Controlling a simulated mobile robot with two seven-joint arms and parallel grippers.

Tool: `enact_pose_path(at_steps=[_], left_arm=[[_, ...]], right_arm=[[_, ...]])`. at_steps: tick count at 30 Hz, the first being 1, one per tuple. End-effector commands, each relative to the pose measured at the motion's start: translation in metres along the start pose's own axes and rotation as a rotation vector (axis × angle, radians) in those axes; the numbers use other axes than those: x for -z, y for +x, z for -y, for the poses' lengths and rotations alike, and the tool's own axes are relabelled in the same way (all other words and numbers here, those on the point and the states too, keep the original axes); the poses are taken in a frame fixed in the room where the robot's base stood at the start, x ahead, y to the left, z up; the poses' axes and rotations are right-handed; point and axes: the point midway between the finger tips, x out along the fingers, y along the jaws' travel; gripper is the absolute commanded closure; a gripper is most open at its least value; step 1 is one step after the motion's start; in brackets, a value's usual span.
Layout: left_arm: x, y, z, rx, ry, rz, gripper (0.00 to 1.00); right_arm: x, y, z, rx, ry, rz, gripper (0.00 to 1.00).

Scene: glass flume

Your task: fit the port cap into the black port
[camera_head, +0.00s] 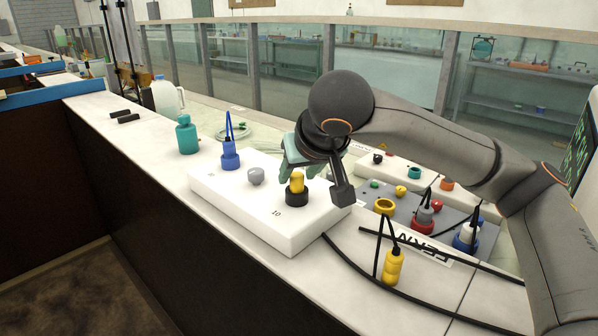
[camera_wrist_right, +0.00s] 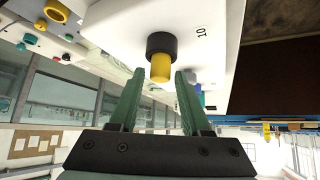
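The yellow port cap (camera_head: 297,181) stands upright in the round black port (camera_head: 297,198) on the white box (camera_head: 235,205), by the printed 10. I cannot tell how deep it sits. In the right wrist view the cap (camera_wrist_right: 161,68) sticks out of the black port (camera_wrist_right: 161,44). My right gripper (camera_wrist_right: 160,75) has green fingers, spread apart. Their tips are on either side of the cap's end, with a visible gap on each side. In the head view this gripper (camera_head: 290,170) is just behind the cap, partly hidden by its own wrist. My left gripper is not in view.
A grey knob (camera_head: 256,176) and a blue plug with a cable loop (camera_head: 230,155) are left of the port. A teal bottle (camera_head: 187,135) stands behind. A yellow plug (camera_head: 392,266) and black cables lie right of the box, before a grey panel (camera_head: 405,192) with coloured fittings.

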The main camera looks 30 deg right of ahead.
Motion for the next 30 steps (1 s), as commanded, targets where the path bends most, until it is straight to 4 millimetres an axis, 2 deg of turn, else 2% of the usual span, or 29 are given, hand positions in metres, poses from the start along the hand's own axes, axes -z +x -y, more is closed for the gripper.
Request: enact_pose_path(at_steps=[3, 10, 14, 24, 30], left_arm=[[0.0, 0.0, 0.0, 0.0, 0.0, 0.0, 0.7], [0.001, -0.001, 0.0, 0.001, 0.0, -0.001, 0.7], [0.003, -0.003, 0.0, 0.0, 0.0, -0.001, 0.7], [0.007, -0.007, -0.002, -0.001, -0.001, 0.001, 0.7], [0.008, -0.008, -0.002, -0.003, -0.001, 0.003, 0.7]], right_arm=[[0.0, 0.0, 0.0, 0.0, 0.0, 0.0, 0.4], [0.001, -0.001, 0.0, 0.0, 0.0, 0.0, 0.4], [0.003, -0.009, 0.001, 0.001, -0.001, -0.002, 0.4], [0.004, -0.08, 0.001, 0.002, -0.001, -0.006, 0.4], [0.003, -0.111, 0.001, 0.001, 0.0, -0.002, 0.4]])
